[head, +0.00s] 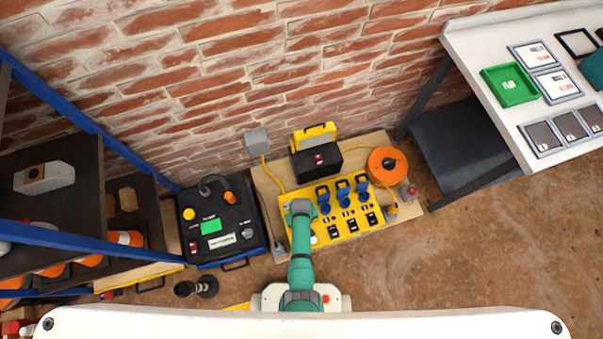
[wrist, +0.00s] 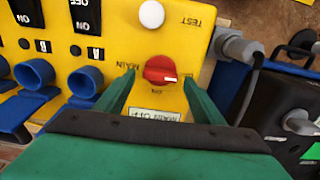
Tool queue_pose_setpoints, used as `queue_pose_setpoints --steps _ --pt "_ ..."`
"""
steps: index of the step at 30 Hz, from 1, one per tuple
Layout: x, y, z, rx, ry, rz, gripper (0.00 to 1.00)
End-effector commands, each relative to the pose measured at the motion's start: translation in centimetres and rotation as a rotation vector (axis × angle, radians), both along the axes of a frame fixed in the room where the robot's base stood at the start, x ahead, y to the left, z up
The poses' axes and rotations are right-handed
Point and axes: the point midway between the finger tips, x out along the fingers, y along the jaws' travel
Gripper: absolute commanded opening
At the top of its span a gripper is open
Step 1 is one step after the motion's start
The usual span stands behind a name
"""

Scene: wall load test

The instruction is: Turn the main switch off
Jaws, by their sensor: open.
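The main switch is a red round knob (wrist: 160,70) on a yellow panel (wrist: 203,50) in the wrist view. A pale mark on the knob points toward the right of the picture. Small upside-down lettering surrounds it, reading "MAIN" at its left and what looks like "ON" below. A white label (wrist: 157,115) sits nearer to me. My gripper (wrist: 158,78) is open, with one green finger on each side of the knob. I cannot tell whether the fingers touch it. In the head view my gripper (head: 299,208) covers the left end of the yellow panel (head: 333,238) and hides the knob.
A white TEST button (wrist: 151,14) is just beyond the knob. Blue sockets (wrist: 86,80) and black rocker switches (wrist: 84,14) lie left. A grey plug (wrist: 238,47) sits at the panel's right edge. A black case (head: 222,222) stands beside the panel, an orange reel (head: 386,162) beyond.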

Motion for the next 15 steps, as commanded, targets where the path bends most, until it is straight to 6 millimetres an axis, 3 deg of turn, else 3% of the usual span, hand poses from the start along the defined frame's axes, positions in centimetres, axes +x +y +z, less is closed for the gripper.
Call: queue_pose_setpoints --steps 15 --pt "0.0 -0.2 7.3 0.000 -0.002 -0.004 0.62"
